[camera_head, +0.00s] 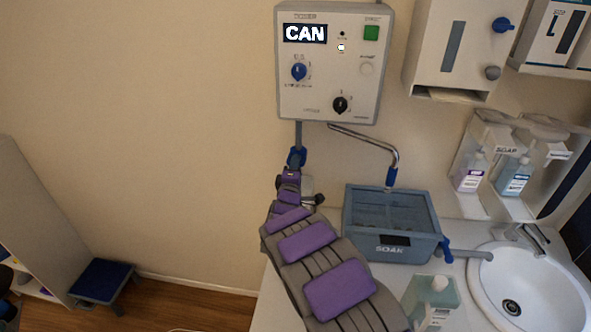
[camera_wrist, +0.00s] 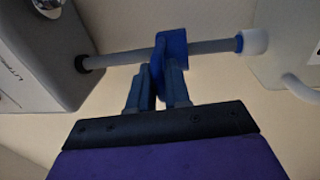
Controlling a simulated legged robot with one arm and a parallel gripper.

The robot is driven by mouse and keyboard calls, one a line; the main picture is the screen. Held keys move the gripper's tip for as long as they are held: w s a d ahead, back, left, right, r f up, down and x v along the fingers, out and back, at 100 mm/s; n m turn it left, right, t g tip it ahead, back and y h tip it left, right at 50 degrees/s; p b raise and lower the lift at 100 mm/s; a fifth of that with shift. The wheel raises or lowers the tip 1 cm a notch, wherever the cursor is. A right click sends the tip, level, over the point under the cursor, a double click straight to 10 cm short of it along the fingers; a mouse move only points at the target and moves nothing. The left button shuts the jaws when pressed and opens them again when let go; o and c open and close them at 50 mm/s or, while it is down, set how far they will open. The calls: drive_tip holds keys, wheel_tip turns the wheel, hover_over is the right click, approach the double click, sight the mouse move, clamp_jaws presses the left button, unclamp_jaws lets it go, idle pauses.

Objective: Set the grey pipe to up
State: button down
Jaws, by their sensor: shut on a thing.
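The grey pipe (camera_head: 298,134) comes down from the underside of the dosing box (camera_head: 345,25) in the head view. In the wrist view the grey pipe (camera_wrist: 212,46) runs across the picture between the box and a pale fitting. A blue valve handle (camera_wrist: 172,48) sits on the pipe and also shows in the head view (camera_head: 296,154). My gripper (camera_wrist: 157,76) is shut on the blue handle, a finger on either side. In the head view my gripper (camera_head: 291,168) is just below the box, and my purple-padded arm hides what lies behind it.
A chrome spout (camera_head: 370,138) bends from the box toward the SOAK tub (camera_head: 408,253). A bottle (camera_head: 431,300) and a sink (camera_head: 540,290) are at the lower right. Soap dispensers hang on the right wall. The wall left of my arm is clear.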

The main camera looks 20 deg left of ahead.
sight(294, 153)
wheel_tip(294, 153, up, 5)
drive_tip(key=shift+a+p, duration=0.1)
drive_tip(key=shift+p, duration=1.15)
drive_tip(key=c, duration=1.3)
unclamp_jaws()
drive_tip(key=shift+a, duration=0.1)
drive_tip(key=shift+o, duration=0.2)
drive_tip(key=shift+f, duration=0.15)
drive_tip(key=shift+s, duration=0.1)
drive_tip(key=v, duration=1.7)
drive_tip(key=shift+p, duration=0.35)
drive_tip(key=shift+f, duration=0.1)
